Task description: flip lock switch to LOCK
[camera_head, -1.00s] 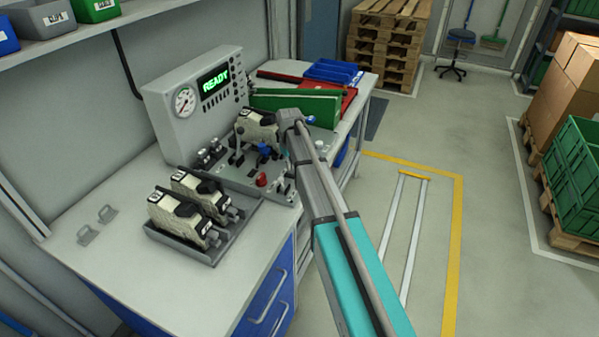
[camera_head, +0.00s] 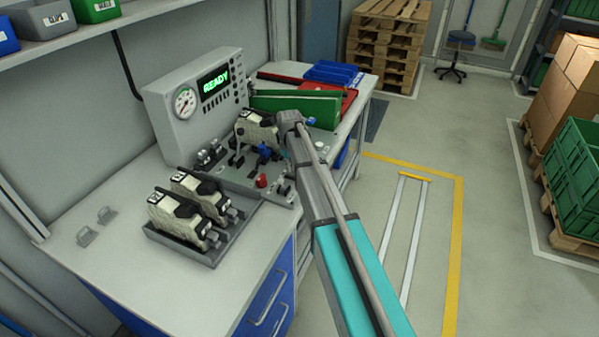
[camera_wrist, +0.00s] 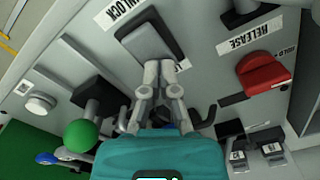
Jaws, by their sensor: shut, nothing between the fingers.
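In the head view my arm hides most of the switch area, and the fingertips are not clear there.
A red knob (camera_wrist: 264,73) beside RELEASE and HOLD labels is right of my fingers. A green ball-topped lever (camera_wrist: 80,136) and a white button (camera_wrist: 40,103) are left. The panel (camera_head: 195,105) reads READY. A tray (camera_head: 212,255) holds two cream devices.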

